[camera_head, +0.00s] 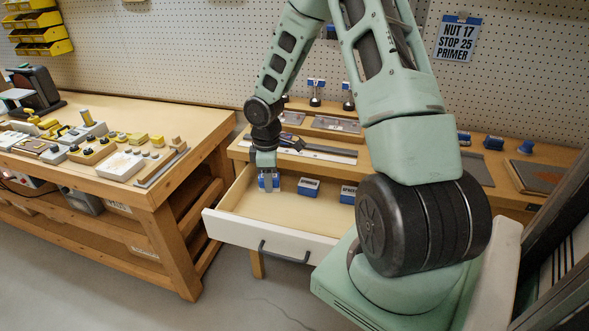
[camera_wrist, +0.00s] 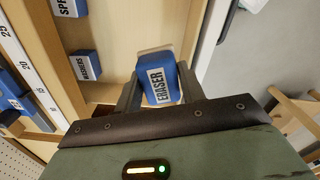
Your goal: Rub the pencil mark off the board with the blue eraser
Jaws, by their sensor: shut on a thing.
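The blue eraser (camera_wrist: 169,84), a blue block with a white label reading ERASER, shows between the fingers in the wrist view. My gripper (camera_wrist: 158,90) is shut on it, one finger on each side. In the head view my gripper (camera_head: 268,181) points down inside the left end of the open drawer, with blue of the eraser (camera_head: 263,184) showing at the fingers. I cannot tell whether the eraser touches the drawer floor. A dark framed panel (camera_head: 538,177) lies at the bench's right end; I cannot tell whether it is the board. No pencil mark can be made out.
The open drawer (camera_head: 247,228) also holds two blue-and-white boxes, WASHERS (camera_head: 309,187) and SPACERS (camera_head: 348,193), right of my gripper. A ruler and dark trays (camera_head: 338,124) lie on the bench behind. A cluttered workbench (camera_head: 215,118) stands at left.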

